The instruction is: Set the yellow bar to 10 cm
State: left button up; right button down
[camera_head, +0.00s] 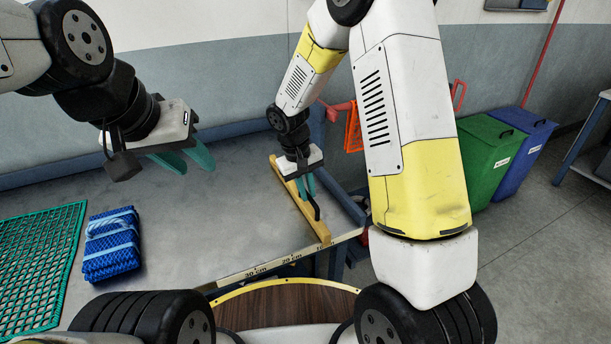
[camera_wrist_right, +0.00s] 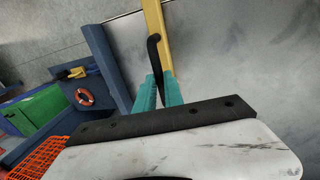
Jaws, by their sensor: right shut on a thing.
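The yellow bar (camera_head: 317,227) lies across the grey table (camera_head: 225,205), and it also shows in the right wrist view (camera_wrist_right: 154,18). Its near end is at the scale (camera_head: 273,266) on the table's front edge, beside the partly covered "10" label, right of "20 cm" and "30 cm". The exact reading cannot be told. My right gripper (camera_head: 307,190) points down at the bar and is shut on its black handle (camera_wrist_right: 154,52). My left gripper (camera_head: 188,160) is open and empty above the table's left part.
A blue raised edge (camera_head: 345,203) bounds the table's right side. Green (camera_head: 488,160) and blue (camera_head: 524,150) bins stand beyond. The table between blue net and bar is clear.

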jog(key=c, duration=1.5)
grip_release()
jog(key=shift+o, duration=0.2)
notch_tip(320, 180, up, 8)
jog(key=a, duration=0.1)
jog(key=shift+s+a+f, duration=0.15)
jog(key=shift+s+a, duration=0.1)
jog(key=s+d+r+m+t+y, duration=0.1)
jog(key=s+d+r, duration=0.3)
jog(key=s+r, duration=0.4)
jog(key=s+d+r+m+t+y, duration=0.2)
jog(key=s+d+r+t+y, duration=0.1)
jog(key=s+r, duration=0.6)
jog(key=s+d+t, duration=0.1)
jog(key=s+d, duration=0.1)
jog(key=s, duration=0.1)
jog(key=shift+s+r, duration=0.25)
jog(key=shift+s, duration=0.15)
